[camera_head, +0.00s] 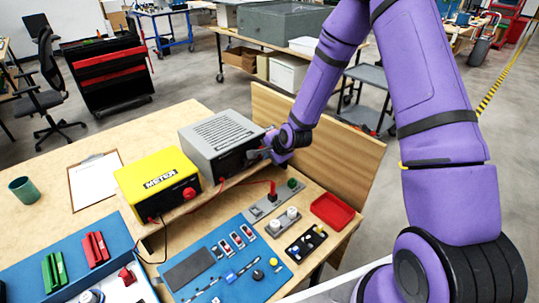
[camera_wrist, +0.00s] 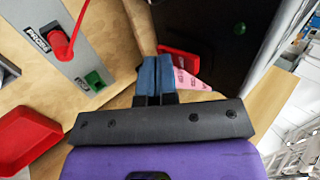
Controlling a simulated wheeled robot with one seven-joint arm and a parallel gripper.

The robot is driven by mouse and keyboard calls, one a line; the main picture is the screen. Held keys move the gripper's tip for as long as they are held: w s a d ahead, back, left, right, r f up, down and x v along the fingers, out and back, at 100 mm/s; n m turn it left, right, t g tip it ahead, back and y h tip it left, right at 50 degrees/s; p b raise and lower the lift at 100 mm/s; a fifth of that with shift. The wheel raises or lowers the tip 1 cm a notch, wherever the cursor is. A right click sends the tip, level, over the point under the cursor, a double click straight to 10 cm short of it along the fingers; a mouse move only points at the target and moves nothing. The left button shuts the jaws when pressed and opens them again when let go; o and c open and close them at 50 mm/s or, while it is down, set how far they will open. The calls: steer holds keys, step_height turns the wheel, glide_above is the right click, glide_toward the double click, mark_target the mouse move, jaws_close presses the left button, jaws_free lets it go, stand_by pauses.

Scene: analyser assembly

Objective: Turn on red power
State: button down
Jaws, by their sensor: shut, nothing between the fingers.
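The grey box (camera_head: 215,135) with a vented top stands at the back of the wooden table, its dark front (camera_wrist: 215,25) filling the upper middle of the wrist view. My gripper (camera_head: 264,154) is at the right end of that front. In the wrist view, my gripper's blue fingertips (camera_wrist: 156,68) are together and empty. A red part (camera_wrist: 184,59) shows just beyond and beside the fingertips, with a pink printed label (camera_wrist: 186,80) by it. The fingers partly hide the red part, and I cannot tell whether they touch it or how it is set.
A yellow meter (camera_head: 158,182) stands left of the grey box. In front lie a grey probe plate (camera_head: 262,209) with red and green sockets, a red tray (camera_head: 332,211) and a blue board (camera_head: 240,285). A wooden panel (camera_head: 345,165) rises behind my gripper.

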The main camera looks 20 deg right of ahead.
steer(key=shift+f, duration=0.1)
steer(key=shift+w+a+t, duration=0.1)
steer(key=shift+w+t, duration=0.05)
steer(key=shift+t, duration=0.25)
steer(key=shift+r, duration=0.8)
